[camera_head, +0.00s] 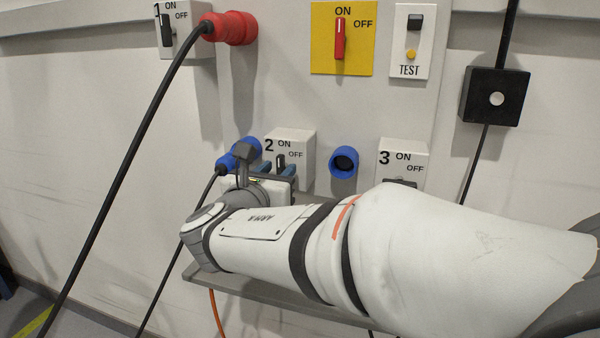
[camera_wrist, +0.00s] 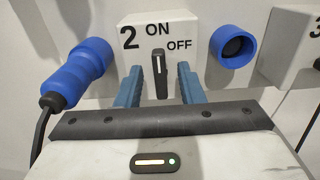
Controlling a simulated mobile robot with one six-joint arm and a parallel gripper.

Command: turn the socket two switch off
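The socket two switch (camera_wrist: 159,74) is a black lever with a white line on the white box marked 2 (camera_wrist: 133,24). It stands nearly upright, its top toward ON; it also shows in the head view (camera_head: 281,161). My gripper (camera_wrist: 158,86) has its two blue fingers apart, one on each side of the lever, with gaps between and nothing held. In the head view my gripper (camera_head: 277,170) is in front of box 2, partly hidden by my wrist. Whether the fingertips reach past the lever's face is hard to tell.
A blue plug (camera_wrist: 66,82) with a black cable sits left of box 2. An empty blue socket (camera_head: 344,162) is on the right, then box 3 (camera_head: 404,157). Above are a yellow panel with a red switch (camera_head: 340,39), a TEST box (camera_head: 411,42) and a red plug (camera_head: 228,27).

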